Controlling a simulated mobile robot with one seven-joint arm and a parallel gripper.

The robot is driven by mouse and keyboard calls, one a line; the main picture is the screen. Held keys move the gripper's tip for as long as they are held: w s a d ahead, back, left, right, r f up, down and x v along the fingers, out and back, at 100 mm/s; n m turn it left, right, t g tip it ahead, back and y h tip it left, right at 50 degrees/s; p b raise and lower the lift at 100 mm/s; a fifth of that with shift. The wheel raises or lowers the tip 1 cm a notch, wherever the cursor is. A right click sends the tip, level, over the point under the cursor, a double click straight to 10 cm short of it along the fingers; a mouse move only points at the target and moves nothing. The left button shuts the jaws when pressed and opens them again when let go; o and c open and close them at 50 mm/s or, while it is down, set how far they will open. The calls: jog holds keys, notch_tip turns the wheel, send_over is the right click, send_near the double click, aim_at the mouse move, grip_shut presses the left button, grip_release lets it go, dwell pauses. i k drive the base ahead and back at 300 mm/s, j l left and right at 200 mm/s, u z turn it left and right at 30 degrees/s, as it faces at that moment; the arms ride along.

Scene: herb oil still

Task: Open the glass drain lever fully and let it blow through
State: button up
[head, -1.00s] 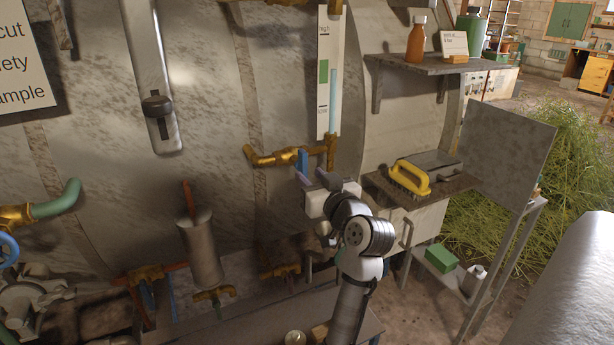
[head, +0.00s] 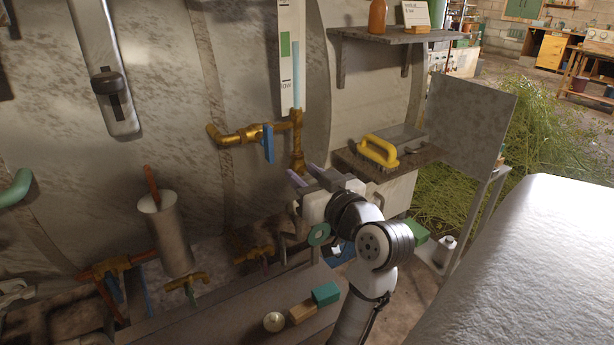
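The sight glass (head: 296,75) stands upright on a white plate with a green band, and its top is out of frame. Brass pipework (head: 297,150) joins its lower end. A blue lever (head: 268,143) stands about vertical on the brass branch to the left. I cannot tell for sure whether this is the drain lever; the fitting's bottom is partly behind my gripper. My gripper (head: 308,176) is below and right of the blue lever, near the foot of the brass pipe. Its two fingers are apart, nothing shows between them, and it appears clear of the lever.
A shelf (head: 390,36) holds an orange bottle (head: 377,16) and a card. A yellow-handled brush (head: 378,152) lies on a lower shelf right of my gripper. A metal panel (head: 470,140) stands beyond. A green block (head: 326,293) and small items sit on the bench below.

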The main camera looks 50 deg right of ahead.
aim_at(307, 178)
jog(key=z, duration=1.3)
jog(key=i+j+z, duration=0.15)
jog(key=z, duration=0.3)
jog(key=i+j+z, duration=0.1)
jog(key=j+z, duration=0.6)
jog(key=z, duration=0.25)
